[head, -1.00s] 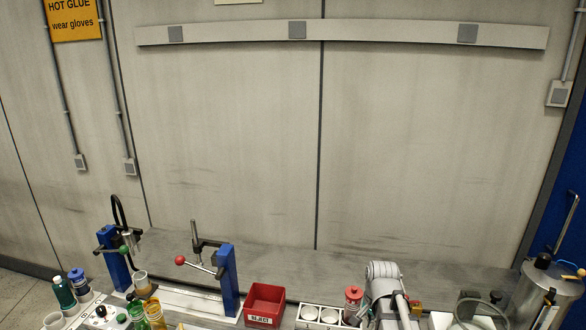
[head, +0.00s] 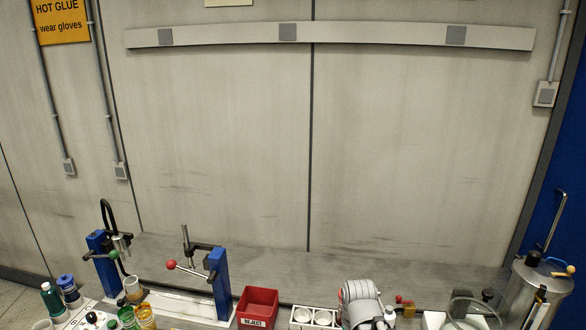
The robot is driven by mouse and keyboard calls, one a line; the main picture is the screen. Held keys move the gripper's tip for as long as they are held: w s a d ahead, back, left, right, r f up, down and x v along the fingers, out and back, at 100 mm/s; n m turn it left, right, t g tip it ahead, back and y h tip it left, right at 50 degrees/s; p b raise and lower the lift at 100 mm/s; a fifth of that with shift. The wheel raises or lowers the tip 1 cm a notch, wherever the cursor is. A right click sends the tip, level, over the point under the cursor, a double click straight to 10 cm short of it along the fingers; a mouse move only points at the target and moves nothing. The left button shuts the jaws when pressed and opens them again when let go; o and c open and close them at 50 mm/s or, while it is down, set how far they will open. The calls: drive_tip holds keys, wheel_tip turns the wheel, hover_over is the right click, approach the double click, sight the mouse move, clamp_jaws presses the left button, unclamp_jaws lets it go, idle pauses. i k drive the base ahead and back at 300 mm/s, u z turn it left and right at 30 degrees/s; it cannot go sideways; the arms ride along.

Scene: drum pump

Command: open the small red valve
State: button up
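My arm reaches in from the bottom edge, left of the red part. My gripper cannot be made out in the view.
A red reject bin (head: 257,307) and a white holder with round cups (head: 314,317) stand left of my arm. Blue presses (head: 221,284) and several bottles are further left. A clear hoop-like item (head: 472,312) stands before the drum. The wall behind is flat.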

sight(398, 298)
drive_tip(key=u, duration=0.15)
drive_tip(key=k, duration=0.9)
drive_tip(key=z, duration=0.55)
drive_tip(key=i, duration=1)
